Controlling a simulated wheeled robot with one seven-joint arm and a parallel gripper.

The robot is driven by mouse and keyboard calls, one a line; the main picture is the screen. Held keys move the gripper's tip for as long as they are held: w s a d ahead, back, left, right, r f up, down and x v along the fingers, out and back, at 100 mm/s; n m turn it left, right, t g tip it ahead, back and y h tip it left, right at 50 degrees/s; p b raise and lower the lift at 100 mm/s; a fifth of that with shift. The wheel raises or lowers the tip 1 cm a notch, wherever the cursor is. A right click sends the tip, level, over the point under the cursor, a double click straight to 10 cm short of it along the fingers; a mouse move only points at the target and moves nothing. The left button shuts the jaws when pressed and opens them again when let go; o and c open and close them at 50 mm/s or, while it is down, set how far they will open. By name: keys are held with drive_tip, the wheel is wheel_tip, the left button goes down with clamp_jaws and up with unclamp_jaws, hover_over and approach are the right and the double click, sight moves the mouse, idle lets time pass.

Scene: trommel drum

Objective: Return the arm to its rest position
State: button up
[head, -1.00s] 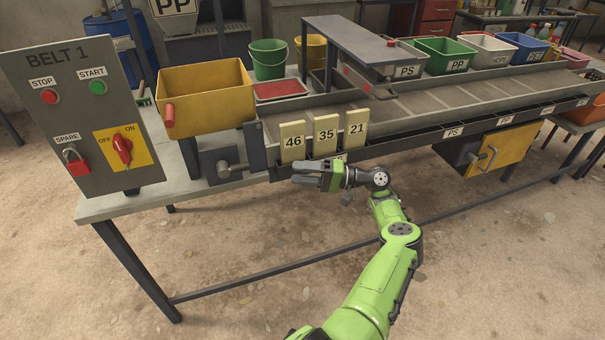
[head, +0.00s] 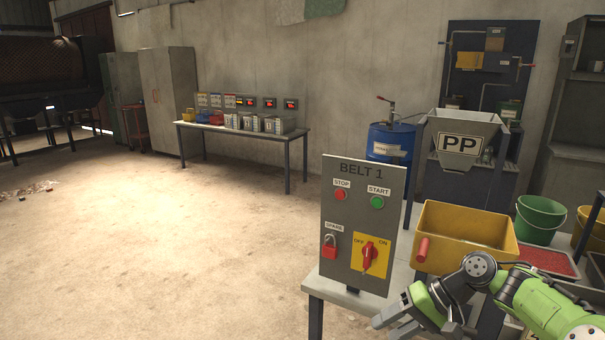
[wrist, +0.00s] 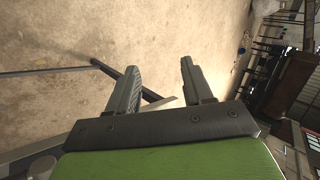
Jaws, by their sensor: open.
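My green arm comes in from the lower right of the head view. My gripper (head: 392,322) is at the bottom of that view, in front of and below the BELT 1 panel (head: 350,285), with its fingers pointing left. In the wrist view my gripper (wrist: 158,80) has its two dark fingers apart with nothing between them. Bare concrete floor (wrist: 165,35) shows beyond the fingertips.
The panel stands at the left end of the bench (head: 320,288). A yellow bin (head: 465,222) with a red handle is behind my arm. A far table (head: 250,132) stands by the wall. The floor at left is open.

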drive_tip(key=s+a+r+n+h+p, duration=0.1)
drive_tip(key=s+a+r+h+p, duration=0.2)
drive_tip(key=s+a+r+h, duration=0.55)
drive_tip(key=s+r+t+p, duration=0.1)
drive_tip(key=s+r+t, duration=0.1)
drive_tip(key=s, duration=0.6)
drive_tip(key=s+r+t+p, duration=0.1)
drive_tip(key=s+r+p, duration=0.1)
drive_tip(key=s, duration=0.6)
drive_tip(key=shift+s+d+r+n+t, duration=0.25)
drive_tip(key=shift+d+r+n+t, duration=0.05)
drive_tip(key=shift+d+r+t, duration=0.15)
